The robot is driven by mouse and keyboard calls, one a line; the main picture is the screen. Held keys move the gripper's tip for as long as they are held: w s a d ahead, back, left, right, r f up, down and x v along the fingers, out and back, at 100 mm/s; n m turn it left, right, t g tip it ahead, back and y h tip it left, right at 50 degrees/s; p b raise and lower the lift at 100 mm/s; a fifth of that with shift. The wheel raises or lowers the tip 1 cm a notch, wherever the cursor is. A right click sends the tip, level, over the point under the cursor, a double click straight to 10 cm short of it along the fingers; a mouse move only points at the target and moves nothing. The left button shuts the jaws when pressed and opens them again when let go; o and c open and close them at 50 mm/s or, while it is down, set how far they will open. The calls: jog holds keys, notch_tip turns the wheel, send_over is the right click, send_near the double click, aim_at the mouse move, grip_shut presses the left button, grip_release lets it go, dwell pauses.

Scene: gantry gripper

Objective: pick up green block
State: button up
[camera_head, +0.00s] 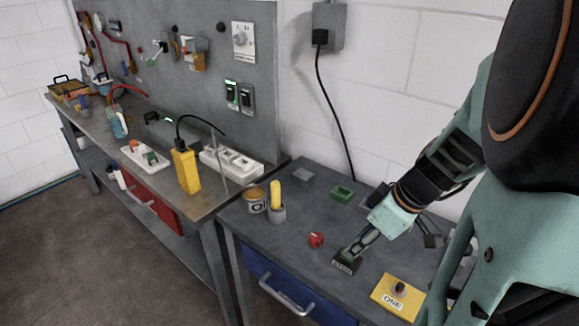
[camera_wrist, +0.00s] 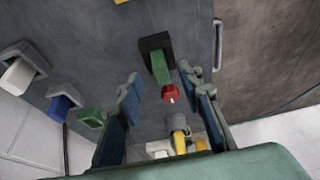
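In the wrist view a long green block (camera_wrist: 161,66) stands in a black square holder (camera_wrist: 148,44) on the grey table. My gripper (camera_wrist: 160,78) is open and empty, with one finger on either side of the block in the picture. The block appears ahead of the fingertips; I cannot tell the exact gap. In the head view my gripper (camera_head: 363,241) points down just above the black holder (camera_head: 344,265). There the fingers mostly hide the green block.
A red knob-like piece (camera_head: 316,240) lies left of the holder, and a yellow box (camera_head: 397,297) marked ONE stands to its right. A green hollow tray (camera_head: 342,194) is behind. A grey cup (camera_head: 277,213) and a can (camera_head: 256,200) stand at the left.

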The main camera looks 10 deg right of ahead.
jog(key=b+x, duration=0.1)
jog(key=x, duration=0.3)
jog(key=shift+w+a, duration=0.1)
jog(key=shift+a, duration=0.05)
jog(key=shift+r, duration=0.1)
grip_shut()
